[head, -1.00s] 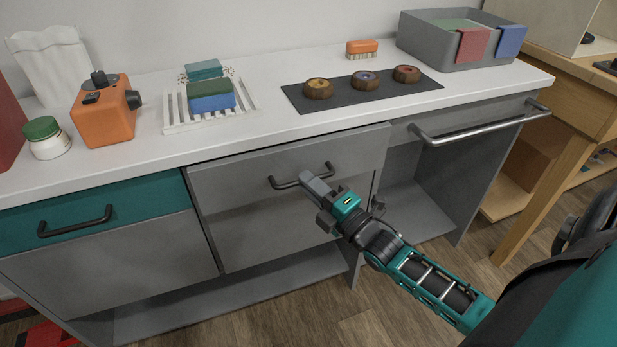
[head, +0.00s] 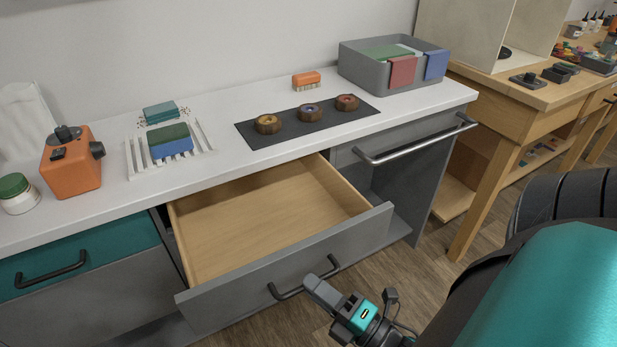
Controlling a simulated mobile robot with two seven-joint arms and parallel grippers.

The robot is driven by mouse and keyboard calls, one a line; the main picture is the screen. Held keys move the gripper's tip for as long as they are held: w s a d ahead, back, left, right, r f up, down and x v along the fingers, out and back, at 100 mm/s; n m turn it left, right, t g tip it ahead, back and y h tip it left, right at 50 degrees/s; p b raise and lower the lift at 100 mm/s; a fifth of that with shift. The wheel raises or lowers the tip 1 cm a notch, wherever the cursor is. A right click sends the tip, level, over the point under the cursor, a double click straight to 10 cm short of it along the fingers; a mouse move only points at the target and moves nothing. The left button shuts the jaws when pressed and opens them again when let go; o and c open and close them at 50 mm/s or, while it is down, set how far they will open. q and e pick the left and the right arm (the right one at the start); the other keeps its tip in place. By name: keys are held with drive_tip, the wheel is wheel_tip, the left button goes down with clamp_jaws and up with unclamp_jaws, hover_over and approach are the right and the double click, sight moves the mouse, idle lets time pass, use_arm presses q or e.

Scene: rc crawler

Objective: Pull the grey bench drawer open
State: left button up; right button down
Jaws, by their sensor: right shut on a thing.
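The grey bench drawer (head: 240,275) stands pulled well out of the bench, and its bare wooden inside (head: 265,212) shows empty. Its dark bar handle (head: 285,293) is on the front panel. The fingers partly hide the handle there. My left gripper is not in view.
The white bench top (head: 225,165) holds an orange grinder (head: 72,165), a slatted rack with sponges, a dark mat with wooden knobs and a grey bin (head: 365,72). A closed teal drawer (head: 100,262) is at left. A wooden table (head: 520,110) stands at right.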

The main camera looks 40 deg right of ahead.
drive_tip(key=shift+s, duration=0.1)
drive_tip(key=c, duration=1.4)
unclamp_jaws()
drive_tip(key=shift+o, duration=1.2)
drive_tip(key=shift+s, duration=0.1)
drive_tip(key=v, duration=1.2)
drive_tip(key=shift+s+b, duration=0.35)
drive_tip(key=shift+b, duration=0.05)
